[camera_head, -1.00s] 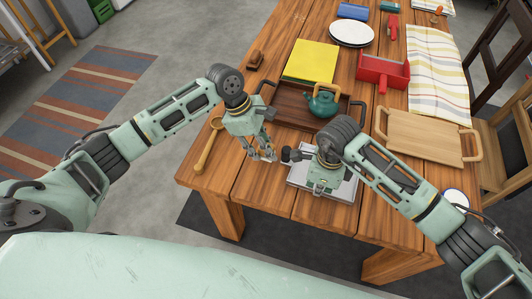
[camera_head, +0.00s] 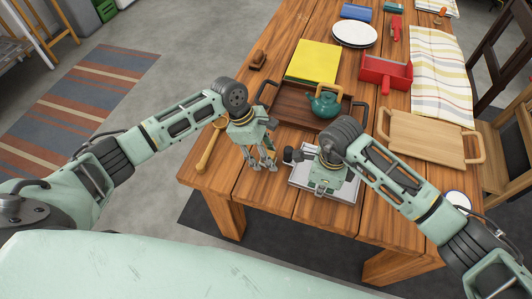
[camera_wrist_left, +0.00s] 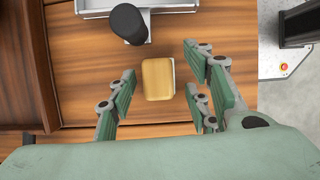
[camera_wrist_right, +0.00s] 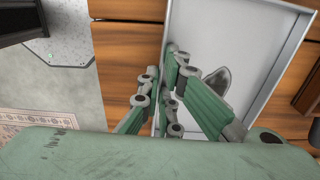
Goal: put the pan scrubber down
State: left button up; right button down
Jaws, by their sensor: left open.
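A small tan block with a pale edge, which looks like the pan scrubber (camera_wrist_left: 158,79), lies on the wooden table in the left wrist view. My left gripper (camera_head: 262,167) is open above it. Its fingers stand on both sides of the block, apart from it, in the left wrist view (camera_wrist_left: 158,92). In the head view the fingers hide the block. My right gripper (camera_head: 322,190) is over a silver tray (camera_head: 350,190). Its fingers are close together in the right wrist view (camera_wrist_right: 165,88), and I cannot tell whether they are shut.
A black knob-like part (camera_wrist_left: 128,23) is close beyond the block. A dark wooden tray (camera_head: 292,107) and a teal teapot (camera_head: 325,103) stand behind. A wooden spoon (camera_head: 206,153) lies left of my left gripper. A cutting board (camera_head: 424,138) is at the right.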

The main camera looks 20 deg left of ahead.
pick_arm(q)
jog(key=v, duration=1.1)
jog(key=shift+a+r, duration=0.15)
jog(key=shift+r, duration=0.2)
jog(key=d+y, duration=0.4)
jog(key=d, duration=0.1)
jog(key=shift+m, duration=0.3)
notch_tip(320, 180, down, 5)
jog(key=shift+a, duration=0.2)
jog(key=shift+w+d+f, duration=0.1)
jog(key=shift+f, duration=1.35)
jog(key=shift+w+d+f, duration=0.1)
jog(key=shift+f, duration=1.35)
jog(key=shift+s, duration=0.1)
jog(key=shift+c, duration=0.5)
grip_shut()
